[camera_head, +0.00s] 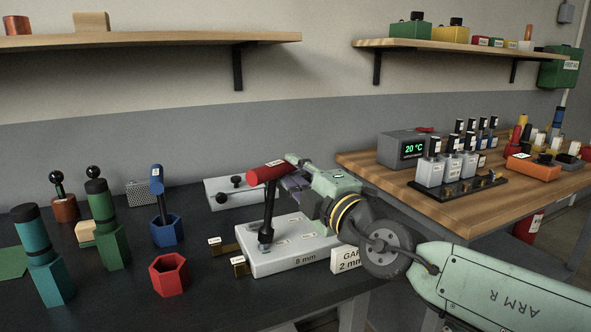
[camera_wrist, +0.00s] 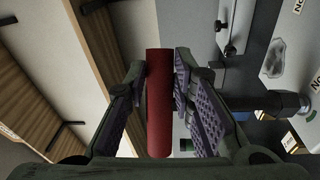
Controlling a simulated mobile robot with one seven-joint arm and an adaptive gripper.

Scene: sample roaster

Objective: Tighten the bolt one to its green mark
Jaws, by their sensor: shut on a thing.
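My gripper (camera_head: 284,180) is shut on the red handle (camera_head: 268,172) of a T-shaped wrench. In the wrist view the red handle (camera_wrist: 159,110) lies between the two ridged finger pads (camera_wrist: 160,92). The wrench's dark shaft (camera_head: 270,208) runs down, slightly tilted, to a dark socket (camera_head: 265,238) at the left part of a pale plate (camera_head: 300,258) marked "8 mm". The socket covers whatever bolt is under it. Small labels lie on the plate, too small to read. I cannot make out a green mark.
An empty red hexagonal holder (camera_head: 168,278), a blue holder (camera_head: 167,233) with a blue-handled tool, and green and teal holders stand left. Small brass blocks (camera_head: 240,266) lie beside the plate. A "GAP 2 mm" card (camera_head: 346,260) stands right. A second pale plate (camera_head: 222,199) lies behind.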

